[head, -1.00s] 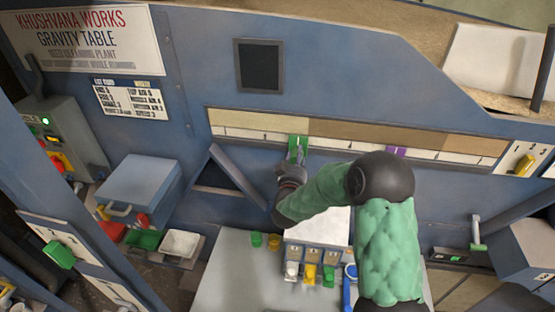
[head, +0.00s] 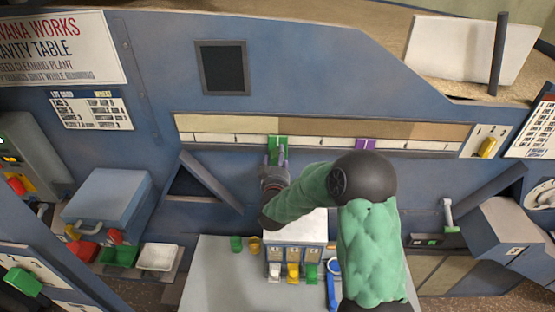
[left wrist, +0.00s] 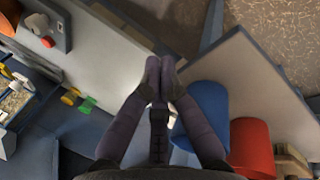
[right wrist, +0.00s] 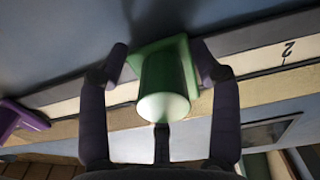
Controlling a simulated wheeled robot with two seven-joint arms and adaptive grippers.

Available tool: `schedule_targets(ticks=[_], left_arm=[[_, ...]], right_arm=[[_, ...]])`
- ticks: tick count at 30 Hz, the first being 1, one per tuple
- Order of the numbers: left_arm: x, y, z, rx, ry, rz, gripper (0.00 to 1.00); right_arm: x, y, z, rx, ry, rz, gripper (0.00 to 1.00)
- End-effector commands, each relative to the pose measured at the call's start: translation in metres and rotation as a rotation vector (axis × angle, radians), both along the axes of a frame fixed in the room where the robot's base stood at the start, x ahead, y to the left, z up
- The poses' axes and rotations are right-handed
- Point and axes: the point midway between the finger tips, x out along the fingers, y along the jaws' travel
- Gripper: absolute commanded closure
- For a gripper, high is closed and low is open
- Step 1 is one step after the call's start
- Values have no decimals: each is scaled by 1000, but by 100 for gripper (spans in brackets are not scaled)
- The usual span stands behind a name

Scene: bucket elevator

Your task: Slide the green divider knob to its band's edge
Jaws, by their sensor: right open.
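The green divider knob (head: 278,148) sits on the long white scale strip (head: 210,139) of the blue machine. In the head view it is at the line where the pale band (head: 225,125) meets the tan band (head: 330,129). My right gripper (head: 277,160) is open around it. In the right wrist view the green knob (right wrist: 165,85) stands between the spread fingers; the right-hand finger lies close against its base plate, and contact is hard to tell. My left gripper (left wrist: 160,68) shows only in the left wrist view, its fingertips together, with nothing seen between them.
A purple divider (head: 365,145) sits farther right on the same strip; it also shows in the right wrist view (right wrist: 22,120). A yellow knob (head: 487,147) is beyond the strip's right end. Below stands a grey table (head: 215,280) with small coloured cups.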

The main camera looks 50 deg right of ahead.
Motion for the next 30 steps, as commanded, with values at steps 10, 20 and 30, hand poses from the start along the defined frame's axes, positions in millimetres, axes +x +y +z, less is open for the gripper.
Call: schedule_targets(ticks=[10,20,30], left_arm=[[0,0,0,0,0,0,100],[0,0,0,0,0,0,100],[0,0,0,0,0,0,100]], right_arm=[[-20,24,2,-2,-3,2,36],[-60,72,1,0,0,2,36],[-78,91,0,1,1,0,36]])
